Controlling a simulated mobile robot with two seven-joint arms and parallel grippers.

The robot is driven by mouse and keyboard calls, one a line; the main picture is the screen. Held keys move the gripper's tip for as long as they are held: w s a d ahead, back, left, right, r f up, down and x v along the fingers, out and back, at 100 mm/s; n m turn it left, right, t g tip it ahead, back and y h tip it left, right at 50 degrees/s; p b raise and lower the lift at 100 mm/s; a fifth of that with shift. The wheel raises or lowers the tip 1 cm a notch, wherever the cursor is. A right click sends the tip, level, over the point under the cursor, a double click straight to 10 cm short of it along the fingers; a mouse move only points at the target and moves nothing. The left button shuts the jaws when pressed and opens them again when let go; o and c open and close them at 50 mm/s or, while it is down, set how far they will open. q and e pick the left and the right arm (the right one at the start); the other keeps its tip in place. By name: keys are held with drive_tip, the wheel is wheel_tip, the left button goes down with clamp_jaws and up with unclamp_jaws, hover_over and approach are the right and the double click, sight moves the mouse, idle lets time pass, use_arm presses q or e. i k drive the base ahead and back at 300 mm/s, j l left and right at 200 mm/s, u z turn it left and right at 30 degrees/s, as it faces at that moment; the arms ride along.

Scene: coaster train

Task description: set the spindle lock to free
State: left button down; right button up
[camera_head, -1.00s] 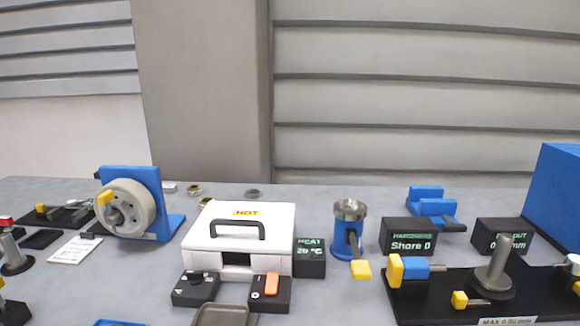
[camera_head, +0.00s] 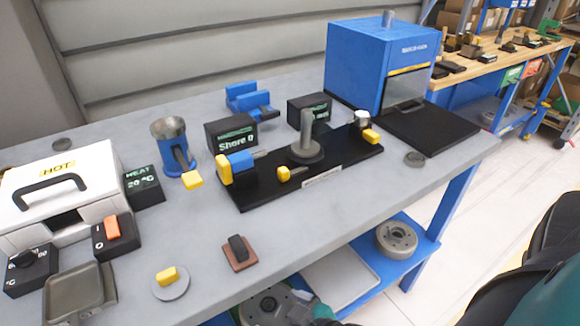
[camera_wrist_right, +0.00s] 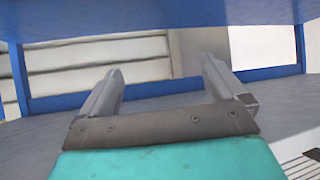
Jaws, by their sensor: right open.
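A black base plate (camera_head: 335,170) on the grey bench carries an upright grey spindle (camera_head: 306,138) on a round foot. A small yellow-ended lever (camera_head: 284,173) lies at the spindle's front left. A blue block with a yellow knob (camera_head: 224,170) is at the plate's left end. A dial gauge with a yellow tab (camera_head: 370,136) is at its right end. I cannot tell from a label which part is the spindle lock. In the right wrist view my right gripper (camera_wrist_right: 163,75) is open and empty, with blue frame bars ahead, apart from the plate. My left gripper is out of view.
A blue cabinet (camera_head: 372,60) stands behind right. A "Shore D" display (camera_head: 232,132), a blue cup stand (camera_head: 171,150) and a white HOT box (camera_head: 85,165) stand left. A lower blue shelf (camera_head: 425,240) holds round parts.

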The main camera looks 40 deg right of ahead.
sight(284, 175)
drive_tip(key=k+l, duration=0.15)
drive_tip(key=l, duration=0.2)
drive_tip(key=k+l+u, duration=0.15)
drive_tip(key=l, duration=0.25)
drive_tip(key=k+l, duration=0.15)
drive_tip(key=l, duration=0.2)
drive_tip(key=k+l+u, duration=0.1)
drive_tip(key=l, duration=0.25)
